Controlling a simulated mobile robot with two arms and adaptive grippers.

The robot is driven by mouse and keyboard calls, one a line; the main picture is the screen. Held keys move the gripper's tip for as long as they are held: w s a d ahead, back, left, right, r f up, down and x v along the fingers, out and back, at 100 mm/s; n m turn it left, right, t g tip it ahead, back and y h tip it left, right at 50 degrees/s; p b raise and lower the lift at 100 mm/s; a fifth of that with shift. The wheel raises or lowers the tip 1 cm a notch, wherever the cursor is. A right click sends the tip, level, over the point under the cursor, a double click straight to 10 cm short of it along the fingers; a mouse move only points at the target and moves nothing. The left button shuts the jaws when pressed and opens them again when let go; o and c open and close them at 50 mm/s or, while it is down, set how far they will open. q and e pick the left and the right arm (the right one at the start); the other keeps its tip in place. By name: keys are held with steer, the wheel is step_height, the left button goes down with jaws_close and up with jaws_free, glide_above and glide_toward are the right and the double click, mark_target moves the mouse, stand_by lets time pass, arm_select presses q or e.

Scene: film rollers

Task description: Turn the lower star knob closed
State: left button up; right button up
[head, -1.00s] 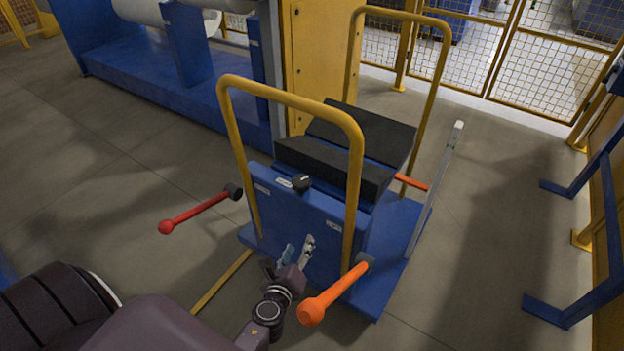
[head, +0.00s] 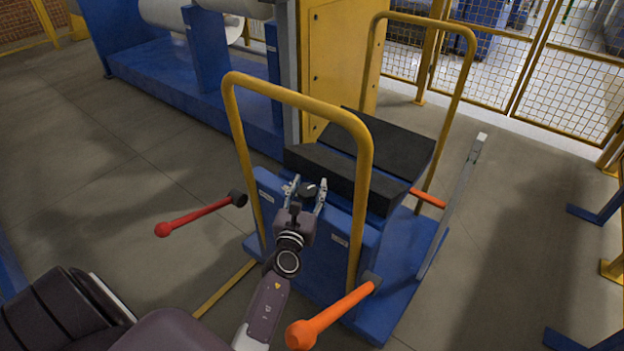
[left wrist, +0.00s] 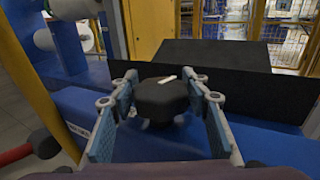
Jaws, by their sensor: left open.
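A black star knob (head: 308,190) with a white mark on top sits on the blue housing of the cart, in front of the black slanted block. It is the only star knob I can make out. My left gripper (head: 305,186) is open, with one finger on each side of the knob. In the left wrist view the black knob (left wrist: 160,99) lies between the two blue-padded fingers, with gaps showing on both sides. My right gripper is not in view.
A yellow tube handle (head: 362,200) arches just right of my left arm. A red lever (head: 195,216) sticks out left and an orange lever (head: 335,316) sticks out in front. The black slanted block (head: 345,176) stands behind the knob. Floor at left is clear.

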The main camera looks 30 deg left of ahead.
arm_select(q)
steer(key=shift+x, duration=1.65)
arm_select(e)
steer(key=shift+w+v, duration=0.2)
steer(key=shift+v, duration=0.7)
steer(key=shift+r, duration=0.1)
arm_select(q)
steer(key=shift+w+f, duration=0.1)
steer(key=c, duration=1.1)
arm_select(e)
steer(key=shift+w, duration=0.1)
